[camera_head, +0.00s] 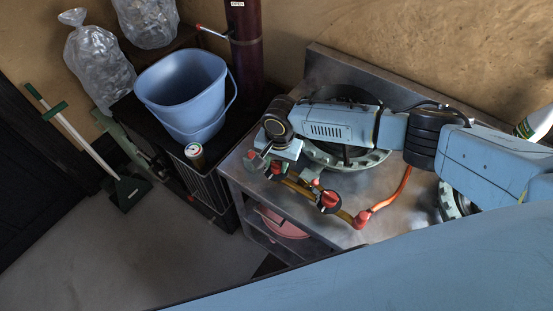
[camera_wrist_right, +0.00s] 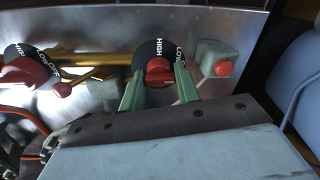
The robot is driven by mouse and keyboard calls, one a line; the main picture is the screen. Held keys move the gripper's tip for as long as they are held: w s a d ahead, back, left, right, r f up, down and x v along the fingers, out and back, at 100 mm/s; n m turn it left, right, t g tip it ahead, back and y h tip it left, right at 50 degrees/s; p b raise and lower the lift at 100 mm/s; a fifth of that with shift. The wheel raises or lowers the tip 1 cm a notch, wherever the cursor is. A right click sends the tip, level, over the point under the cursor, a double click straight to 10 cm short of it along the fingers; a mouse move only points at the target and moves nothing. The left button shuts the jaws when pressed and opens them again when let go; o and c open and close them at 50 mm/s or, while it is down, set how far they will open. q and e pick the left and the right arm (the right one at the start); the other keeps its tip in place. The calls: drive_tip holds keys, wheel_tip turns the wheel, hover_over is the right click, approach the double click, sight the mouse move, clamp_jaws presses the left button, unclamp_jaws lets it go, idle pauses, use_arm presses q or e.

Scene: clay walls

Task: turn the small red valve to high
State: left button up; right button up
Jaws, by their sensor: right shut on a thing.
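The small red valve (camera_wrist_right: 158,72) sits on a round black dial lettered HIGH and LOW in the right wrist view. It also shows in the head view (camera_head: 277,169) at the left end of a brass pipe on the metal stove's front. My right gripper (camera_wrist_right: 159,80) has one green finger on each side of the red handle and is shut on it. In the head view my right gripper (camera_head: 266,163) reaches down at the stove's front left corner, partly covering the valve. Which mark the handle points at is unclear. My left gripper is out of view.
A second, larger-looking red valve (camera_wrist_right: 30,70) sits left on the same pipe in the wrist view. A grey box with a red button (camera_wrist_right: 222,68) is close to the right finger.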

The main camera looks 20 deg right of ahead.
drive_tip(key=n+p, duration=0.2)
drive_tip(key=p, duration=0.2)
drive_tip(key=shift+s+r, duration=0.1)
drive_tip(key=shift+r, duration=0.05)
drive_tip(key=shift+d+n+p, duration=0.1)
drive_tip(key=shift+n+p, duration=0.55)
drive_tip(key=shift+n, duration=0.45)
drive_tip(key=n, duration=0.6)
drive_tip(key=shift+f+g, duration=0.2)
drive_tip(key=shift+g, duration=0.1)
drive_tip(key=n, duration=0.3)
drive_tip(key=shift+n, duration=0.4)
drive_tip(key=shift+w+n, duration=0.2)
drive_tip(key=shift+n, duration=1.4)
drive_tip(key=shift+r, duration=0.1)
drive_tip(key=o, duration=0.9)
